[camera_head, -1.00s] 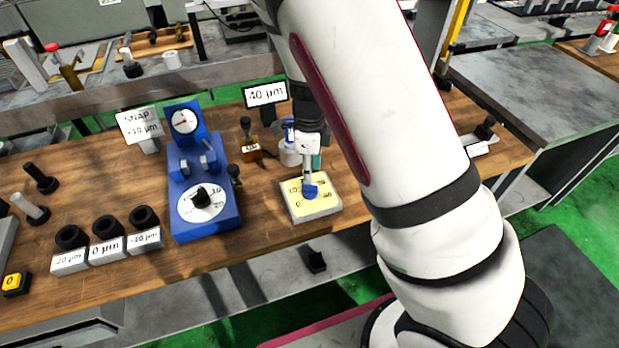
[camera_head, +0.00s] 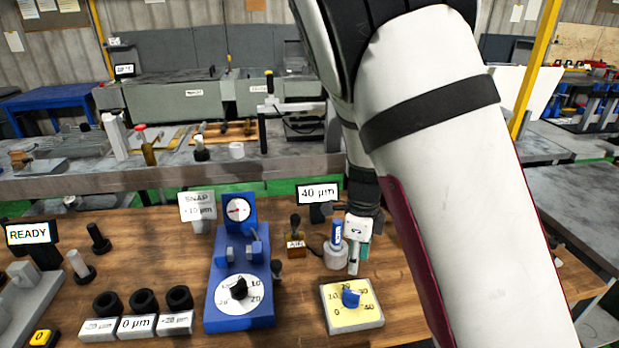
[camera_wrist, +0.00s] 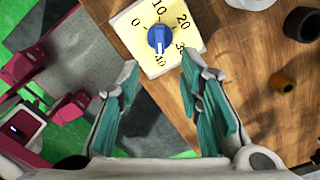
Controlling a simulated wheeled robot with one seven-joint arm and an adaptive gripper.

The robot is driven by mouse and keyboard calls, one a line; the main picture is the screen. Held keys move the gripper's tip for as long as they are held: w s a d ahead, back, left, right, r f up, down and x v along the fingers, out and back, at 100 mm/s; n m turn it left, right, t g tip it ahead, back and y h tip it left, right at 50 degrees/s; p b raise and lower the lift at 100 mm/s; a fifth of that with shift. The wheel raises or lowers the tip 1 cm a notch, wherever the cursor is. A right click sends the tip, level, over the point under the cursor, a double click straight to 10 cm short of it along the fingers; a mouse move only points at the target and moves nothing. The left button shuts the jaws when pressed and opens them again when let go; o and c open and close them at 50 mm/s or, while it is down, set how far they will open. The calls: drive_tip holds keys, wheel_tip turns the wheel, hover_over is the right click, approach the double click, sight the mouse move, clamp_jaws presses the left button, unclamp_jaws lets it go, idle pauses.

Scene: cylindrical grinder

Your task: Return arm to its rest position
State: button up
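My arm crosses the right side of the head view. My gripper (camera_head: 354,270) hangs above the bench, just over and behind the yellow dial plate (camera_head: 337,322) with its blue knob (camera_head: 350,298). In the wrist view my gripper (camera_wrist: 160,68) has its two teal-padded fingers spread apart, with nothing between them. The blue knob (camera_wrist: 160,38) lies beyond the fingertips, apart from them, with its white mark towards the 40. A sign (camera_head: 318,193) behind the dial reads 40 µm.
A blue gauge stand (camera_head: 240,318) is left of the dial. A small stamp-like block (camera_head: 295,240) and a white pot (camera_head: 335,258) stand close behind. Several black rings (camera_head: 145,300) and a READY sign (camera_head: 28,234) are farther left. A grey shelf (camera_head: 60,180) runs behind.

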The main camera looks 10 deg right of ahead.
drive_tip(key=s+r+n+t, duration=0.5)
drive_tip(key=s+r+n, duration=1.7)
drive_tip(key=r+n, duration=0.2)
drive_tip(key=shift+d+t, duration=0.2)
drive_tip(key=shift+t, duration=0.1)
drive_tip(key=shift+r, duration=0.15)
drive_tip(key=shift+c, duration=0.3)
